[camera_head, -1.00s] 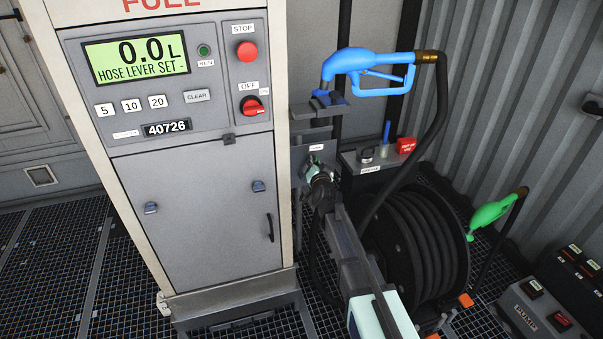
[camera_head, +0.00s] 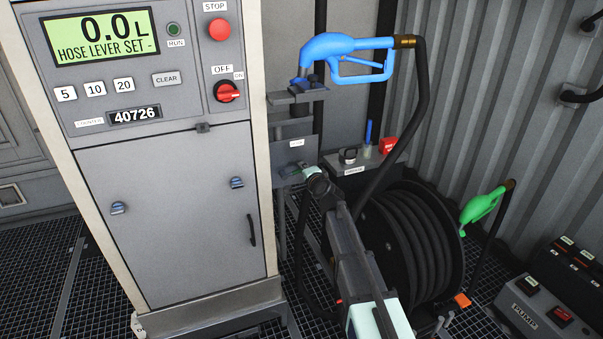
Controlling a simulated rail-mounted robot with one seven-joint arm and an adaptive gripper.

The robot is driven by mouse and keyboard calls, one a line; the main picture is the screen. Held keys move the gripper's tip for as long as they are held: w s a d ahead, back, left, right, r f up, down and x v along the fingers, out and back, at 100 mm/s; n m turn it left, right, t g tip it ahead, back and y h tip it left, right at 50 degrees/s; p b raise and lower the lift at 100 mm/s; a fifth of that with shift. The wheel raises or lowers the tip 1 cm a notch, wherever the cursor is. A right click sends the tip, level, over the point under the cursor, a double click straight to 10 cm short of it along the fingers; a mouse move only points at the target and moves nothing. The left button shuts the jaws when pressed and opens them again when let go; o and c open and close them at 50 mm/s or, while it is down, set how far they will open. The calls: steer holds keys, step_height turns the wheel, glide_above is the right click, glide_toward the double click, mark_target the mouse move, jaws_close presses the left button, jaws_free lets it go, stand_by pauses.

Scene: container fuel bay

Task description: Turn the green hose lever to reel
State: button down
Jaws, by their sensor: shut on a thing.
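The green hose lever (camera_head: 292,170) sits on a grey plate (camera_head: 299,152) to the right of the pump cabinet, below a small white label. Only a small part of it shows, because my gripper covers the rest. My gripper (camera_head: 302,171) is shut on the lever, with my arm coming up from the lower right. I cannot tell exactly which way the lever points. The cabinet display (camera_head: 103,35) reads 0.0 L and "HOSE LEVER SET -".
A blue nozzle (camera_head: 349,55) hangs in its holder above the lever. A black hose reel (camera_head: 425,245) stands right of my arm, with a green nozzle (camera_head: 483,207) beside it. A red switch (camera_head: 228,92) is on the cabinet. A pump control box (camera_head: 545,312) is at lower right.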

steer(key=shift+w+d+f+m+y+b, duration=0.1)
steer(key=shift+f+m+y+b, duration=0.2)
steer(key=shift+f+m+b, duration=0.45)
steer(key=shift+m, duration=0.25)
steer(key=c, duration=1.1)
jaws_free()
steer(key=shift+s, duration=0.2)
steer(key=v, duration=1.1)
steer(key=shift+s+d+r, duration=0.15)
steer(key=shift+s+d, duration=0.05)
steer(key=shift+s, duration=0.05)
